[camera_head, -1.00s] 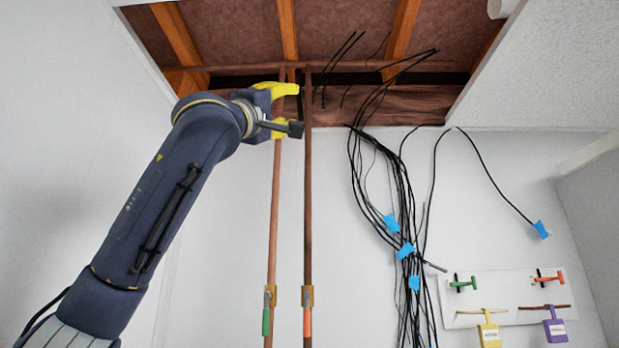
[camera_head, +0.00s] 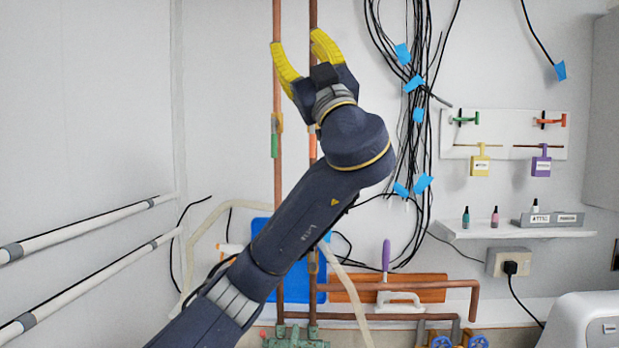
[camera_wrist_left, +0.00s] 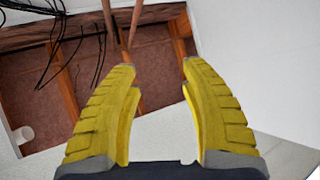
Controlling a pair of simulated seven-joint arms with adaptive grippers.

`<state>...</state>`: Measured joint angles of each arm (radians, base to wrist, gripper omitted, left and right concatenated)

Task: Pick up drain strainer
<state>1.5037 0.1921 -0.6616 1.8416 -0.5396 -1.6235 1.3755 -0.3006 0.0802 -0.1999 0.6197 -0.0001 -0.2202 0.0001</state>
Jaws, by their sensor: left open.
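I see no drain strainer that I can make out in either view. My left gripper (camera_head: 298,40) is open and empty, its yellow fingers pointing up in front of the two copper pipes on the wall. In the left wrist view its fingers (camera_wrist_left: 158,75) stand apart with only the ceiling and wall beyond them. My left arm hides part of the lower wall, including some of the blue board (camera_head: 262,240). My right gripper is not in view.
Vertical copper pipes (camera_head: 277,185) and hanging black cables (camera_head: 409,130) are close to the gripper. A pegboard with padlocks (camera_head: 500,135) and a shelf with small bottles (camera_head: 515,232) are at right. White pipes (camera_head: 95,220) run along the left. The open ceiling (camera_wrist_left: 90,75) shows wooden joists.

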